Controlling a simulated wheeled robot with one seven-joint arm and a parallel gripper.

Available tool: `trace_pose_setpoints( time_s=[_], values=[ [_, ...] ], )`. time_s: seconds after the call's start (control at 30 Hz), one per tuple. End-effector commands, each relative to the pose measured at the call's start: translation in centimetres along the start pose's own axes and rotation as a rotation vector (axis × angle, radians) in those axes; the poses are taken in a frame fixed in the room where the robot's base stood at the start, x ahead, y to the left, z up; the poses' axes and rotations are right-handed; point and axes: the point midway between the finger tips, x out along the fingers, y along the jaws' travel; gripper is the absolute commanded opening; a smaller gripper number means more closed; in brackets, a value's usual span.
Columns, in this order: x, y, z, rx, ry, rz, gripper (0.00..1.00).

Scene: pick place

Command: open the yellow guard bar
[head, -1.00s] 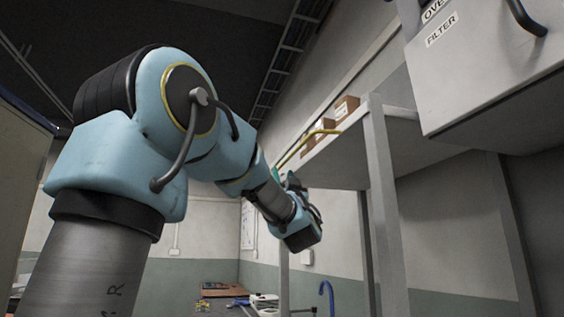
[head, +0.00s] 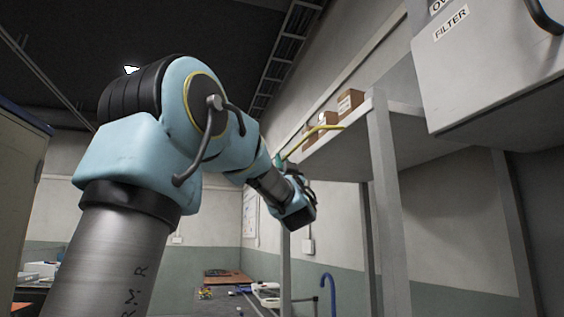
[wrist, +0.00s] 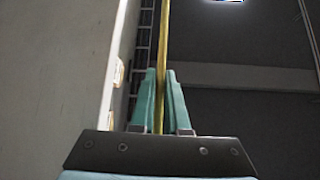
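The yellow guard bar (head: 312,136) runs along the front edge of the high shelf in the head view, with a bend at its near end. In the wrist view the bar (wrist: 164,35) runs up the picture from between my fingers. My gripper (wrist: 161,72) has its two teal fingers close against the bar, one on each side, with no clear gap. In the head view my gripper (head: 278,160) is at the far part of the bar, mostly hidden behind my wrist.
Cardboard boxes (head: 349,102) stand on the shelf (head: 385,122) behind the bar. A shelf post (head: 388,210) stands right of my arm. A grey cabinet labelled FILTER (head: 480,75) hangs at upper right. A low bench with small items (head: 230,280) lies below.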

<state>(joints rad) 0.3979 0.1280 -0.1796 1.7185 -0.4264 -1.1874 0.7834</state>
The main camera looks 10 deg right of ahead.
Motion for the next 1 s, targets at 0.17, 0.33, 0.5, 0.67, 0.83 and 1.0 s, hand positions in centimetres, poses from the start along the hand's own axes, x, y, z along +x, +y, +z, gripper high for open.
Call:
trace_pose_setpoints(
  time_s=[0.17,0.33,0.5,0.67,0.83,1.0],
  values=[
    [0.0,0.0,0.0,0.000,0.000,0.000,0.00],
    [0.0,0.0,0.0,0.000,0.000,0.000,0.00],
    [0.0,0.0,0.0,0.000,0.000,0.000,0.00],
    [0.1,-0.2,-0.2,0.037,0.003,0.036,0.00],
    [0.7,-0.2,-0.9,0.138,0.004,0.138,0.00],
    [1.2,-0.1,-1.4,0.212,0.004,0.211,0.00]
  ],
)
